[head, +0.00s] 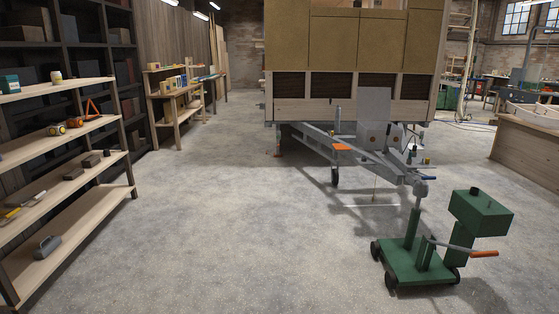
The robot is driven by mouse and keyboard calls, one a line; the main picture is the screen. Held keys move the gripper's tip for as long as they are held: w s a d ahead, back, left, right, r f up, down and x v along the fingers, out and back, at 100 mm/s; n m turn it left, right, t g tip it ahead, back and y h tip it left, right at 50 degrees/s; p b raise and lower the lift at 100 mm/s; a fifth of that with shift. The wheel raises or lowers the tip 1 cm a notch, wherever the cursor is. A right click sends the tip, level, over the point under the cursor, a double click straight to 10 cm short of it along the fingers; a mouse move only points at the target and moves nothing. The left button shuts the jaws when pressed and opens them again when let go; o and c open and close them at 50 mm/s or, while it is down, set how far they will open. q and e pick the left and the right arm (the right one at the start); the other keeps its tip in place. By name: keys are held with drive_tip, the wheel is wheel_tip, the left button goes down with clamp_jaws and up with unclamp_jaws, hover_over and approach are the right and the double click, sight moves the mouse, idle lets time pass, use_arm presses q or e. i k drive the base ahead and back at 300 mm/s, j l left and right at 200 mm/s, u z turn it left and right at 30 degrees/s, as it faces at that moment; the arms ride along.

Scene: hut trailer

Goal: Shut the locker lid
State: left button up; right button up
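The locker (372,133) is a small grey box on the trailer's drawbar, in front of the hut's end wall, right of centre in the head view. Its lid (374,103) appears as a flat grey panel standing upright above the back of the box, so the locker looks open. The inside of the locker cannot be made out from here. Neither of my grippers is in view. The locker is some distance ahead across the floor.
A green wheeled trailer mover (418,262) with an orange-tipped handle stands in front of the drawbar (370,160) at right. A wooden shelf unit (75,195) lines the left side. A workbench (530,148) stands far right. The concrete floor (230,220) between is clear.

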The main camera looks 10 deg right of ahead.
sight(373, 104)
drive_tip(key=i, duration=9.6)
drive_tip(key=i+z, duration=0.35)
drive_tip(key=z, duration=0.15)
drive_tip(key=i+j+z, duration=0.15)
drive_tip(key=i+z, duration=0.15)
drive_tip(key=z, duration=0.15)
drive_tip(key=i+j+z, duration=0.3)
drive_tip(key=z, duration=2.45)
drive_tip(key=k+l, duration=0.05)
